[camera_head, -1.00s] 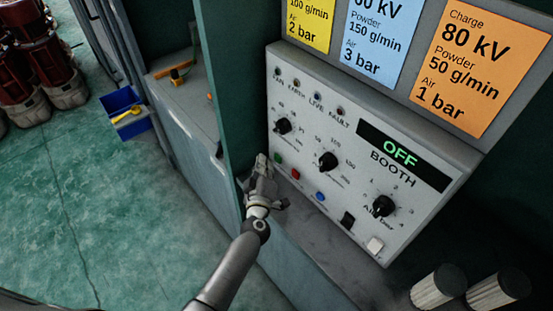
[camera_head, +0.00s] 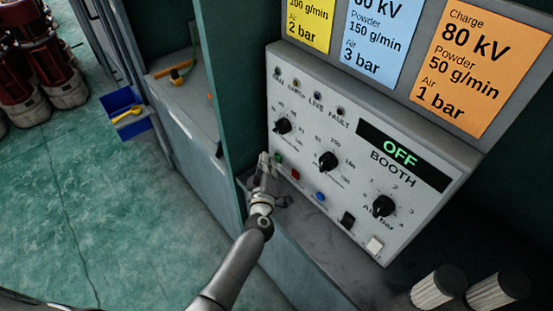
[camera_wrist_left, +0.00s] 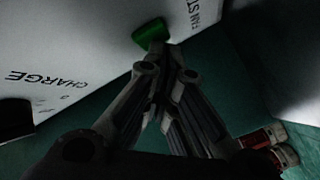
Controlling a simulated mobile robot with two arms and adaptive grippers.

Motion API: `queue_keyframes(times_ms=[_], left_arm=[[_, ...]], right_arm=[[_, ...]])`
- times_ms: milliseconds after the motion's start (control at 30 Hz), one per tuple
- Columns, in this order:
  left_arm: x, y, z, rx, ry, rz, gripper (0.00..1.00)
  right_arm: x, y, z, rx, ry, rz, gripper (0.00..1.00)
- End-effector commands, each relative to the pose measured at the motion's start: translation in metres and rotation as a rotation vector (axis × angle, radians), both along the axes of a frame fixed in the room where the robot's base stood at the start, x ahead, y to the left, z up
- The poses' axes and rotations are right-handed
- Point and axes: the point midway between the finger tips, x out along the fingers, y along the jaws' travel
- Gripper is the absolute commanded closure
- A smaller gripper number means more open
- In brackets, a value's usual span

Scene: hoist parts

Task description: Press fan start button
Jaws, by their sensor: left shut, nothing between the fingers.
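The control panel (camera_head: 345,200) stands tilted on a grey box, with a display (camera_head: 400,153) reading OFF above the word BOOTH. A small green button (camera_head: 279,158) sits at its lower left, beside a red one (camera_head: 295,174) and a blue one (camera_head: 320,196). My left gripper (camera_head: 263,163) is shut and empty, its tip close to the green button. In the left wrist view the green button (camera_wrist_left: 150,32) shows just beyond the closed fingertips (camera_wrist_left: 163,48), near lettering that reads "FAN ST". I cannot tell whether they touch. My right gripper is not in view.
Knobs, a black switch (camera_head: 347,219) and a white switch (camera_head: 375,245) are on the panel. Coloured setting cards (camera_head: 480,70) hang above. Two ribbed cylinders (camera_head: 438,287) stand at lower right. A green post (camera_head: 222,90) is left of the panel. A blue bin (camera_head: 124,112) lies on the floor.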

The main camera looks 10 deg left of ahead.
Motion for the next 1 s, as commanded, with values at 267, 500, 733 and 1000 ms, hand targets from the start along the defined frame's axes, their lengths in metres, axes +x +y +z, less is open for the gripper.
queue_keyframes(times_ms=[267, 500, 733, 1000], left_arm=[[0.003, -0.002, 0.0, 0.0, 0.0, 0.0, 1.0], [0.004, -0.003, 0.001, -0.001, -0.001, -0.001, 1.0], [0.002, -0.001, 0.001, 0.0, -0.001, -0.001, 1.0], [-0.009, 0.006, 0.001, -0.001, 0.0, 0.0, 1.0]], right_arm=[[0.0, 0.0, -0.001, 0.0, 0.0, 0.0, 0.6], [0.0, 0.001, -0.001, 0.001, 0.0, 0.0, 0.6], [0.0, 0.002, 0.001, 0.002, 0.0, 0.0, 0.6], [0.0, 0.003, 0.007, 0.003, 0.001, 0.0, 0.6]])
